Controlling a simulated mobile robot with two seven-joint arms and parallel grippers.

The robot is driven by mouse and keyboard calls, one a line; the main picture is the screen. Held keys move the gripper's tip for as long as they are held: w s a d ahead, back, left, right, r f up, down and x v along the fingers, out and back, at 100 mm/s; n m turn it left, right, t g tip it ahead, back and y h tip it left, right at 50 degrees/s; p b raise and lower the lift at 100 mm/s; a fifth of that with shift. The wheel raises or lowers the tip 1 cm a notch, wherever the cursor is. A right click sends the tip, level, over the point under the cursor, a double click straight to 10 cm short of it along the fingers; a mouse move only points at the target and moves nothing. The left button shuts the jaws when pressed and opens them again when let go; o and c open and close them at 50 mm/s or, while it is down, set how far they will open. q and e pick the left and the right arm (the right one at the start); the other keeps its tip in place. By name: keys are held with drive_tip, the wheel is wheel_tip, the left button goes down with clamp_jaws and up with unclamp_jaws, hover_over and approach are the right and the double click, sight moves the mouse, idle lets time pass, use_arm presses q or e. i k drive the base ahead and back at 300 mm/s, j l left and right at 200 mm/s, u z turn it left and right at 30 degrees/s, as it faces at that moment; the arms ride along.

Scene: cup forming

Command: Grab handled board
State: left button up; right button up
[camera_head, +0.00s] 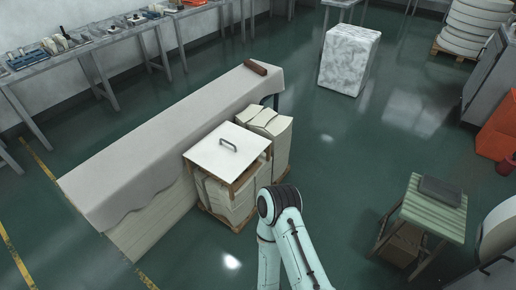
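A white square board (206,154) with a grey loop handle (228,145) lies flat on top of a wooden-framed stack beside the long covered table. The handle stands up from the middle of the board, and nothing touches it. One of my arms rises from the bottom centre, its bent dark joint close to the right front of the stack. No gripper fingers show for either arm.
The cloth-covered table (150,140) runs along the stack's left and back, with a brown block (255,67) at its far end. Pale stacked slabs (272,121) adjoin the board's stack. A green-topped stool (433,210) stands at right. Open floor lies between.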

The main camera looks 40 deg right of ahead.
sight(229, 149)
drive_tip(key=z, duration=1.15)
drive_tip(key=i+j, duration=0.25)
drive_tip(key=i, duration=0.15)
drive_tip(key=i+j+u, duration=0.1)
drive_tip(key=i+j, duration=0.15)
drive_tip(key=i, duration=0.15)
drive_tip(key=i+j, duration=0.2)
drive_tip(key=i, duration=0.2)
drive_tip(key=k+u, duration=0.05)
